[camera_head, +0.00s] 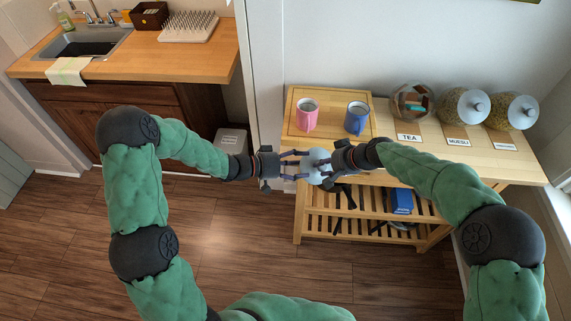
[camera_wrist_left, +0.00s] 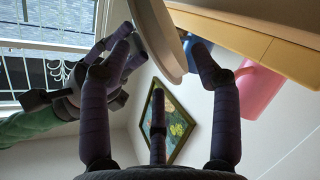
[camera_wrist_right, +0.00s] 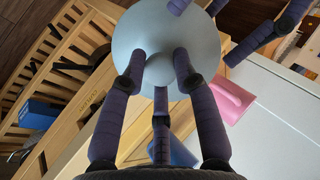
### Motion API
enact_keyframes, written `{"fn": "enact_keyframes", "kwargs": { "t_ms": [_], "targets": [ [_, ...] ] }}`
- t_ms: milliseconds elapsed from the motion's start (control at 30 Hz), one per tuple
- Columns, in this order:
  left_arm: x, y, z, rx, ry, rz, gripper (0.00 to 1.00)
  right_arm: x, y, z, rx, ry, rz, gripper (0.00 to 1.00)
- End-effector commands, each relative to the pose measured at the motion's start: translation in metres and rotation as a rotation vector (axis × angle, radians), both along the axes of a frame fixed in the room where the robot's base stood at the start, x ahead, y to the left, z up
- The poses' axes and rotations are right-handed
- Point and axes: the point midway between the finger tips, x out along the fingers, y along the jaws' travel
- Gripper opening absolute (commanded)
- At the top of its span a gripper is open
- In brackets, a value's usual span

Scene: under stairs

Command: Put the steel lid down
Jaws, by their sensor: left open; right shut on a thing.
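The steel lid (camera_head: 317,157) is a pale grey round disc with a knob, held in the air in front of the small wooden table. My right gripper (camera_head: 328,165) is shut on its knob; the right wrist view shows the lid (camera_wrist_right: 190,30) face-on with the fingers around the knob (camera_wrist_right: 160,70). My left gripper (camera_head: 302,166) is open at the lid's left side. In the left wrist view the lid's edge (camera_wrist_left: 160,38) lies between my left fingers; whether they touch it I cannot tell.
The table carries a board (camera_head: 294,104) with a pink mug (camera_head: 307,116) and a blue mug (camera_head: 356,119), a tipped glass jar (camera_head: 408,101) by the TEA label (camera_head: 408,137), and two lidded jars (camera_head: 456,108) (camera_head: 503,113). A blue box (camera_head: 402,201) sits on the slatted shelf.

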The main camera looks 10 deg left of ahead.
Motion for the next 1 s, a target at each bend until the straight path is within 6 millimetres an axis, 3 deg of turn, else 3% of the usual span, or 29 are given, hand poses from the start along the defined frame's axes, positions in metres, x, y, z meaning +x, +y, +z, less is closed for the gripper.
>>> {"fn": "enact_keyframes", "kwargs": {
  "t_ms": [300, 633, 667, 867, 967, 1000],
  "targets": [
    [0.013, -0.026, -0.009, 0.001, 0.0, -0.001, 0.63, 0.0, 0.0, 0.0, 0.0, -0.001, -0.001, 0.0],
    [0.014, -0.028, -0.009, 0.001, 0.0, 0.001, 0.63, 0.0, 0.0, 0.0, 0.0, -0.001, -0.001, 0.0],
    [0.014, -0.028, -0.009, 0.001, 0.0, 0.001, 0.57, 0.0, 0.0, 0.0, 0.0, -0.001, -0.001, 0.0],
    [0.014, -0.028, -0.009, 0.0, 0.0, 0.0, 0.01, 0.0, 0.0, 0.0, 0.0, 0.0, 0.0, 0.0],
    [0.014, -0.028, -0.009, 0.0, -0.001, 0.0, 0.01, 0.0, 0.0, 0.0, 0.0, 0.001, 0.001, 0.0],
    [0.014, -0.028, -0.009, 0.0, -0.001, 0.0, 0.0, 0.0, 0.0, 0.0, 0.0, 0.001, 0.001, 0.33]
  ]
}}
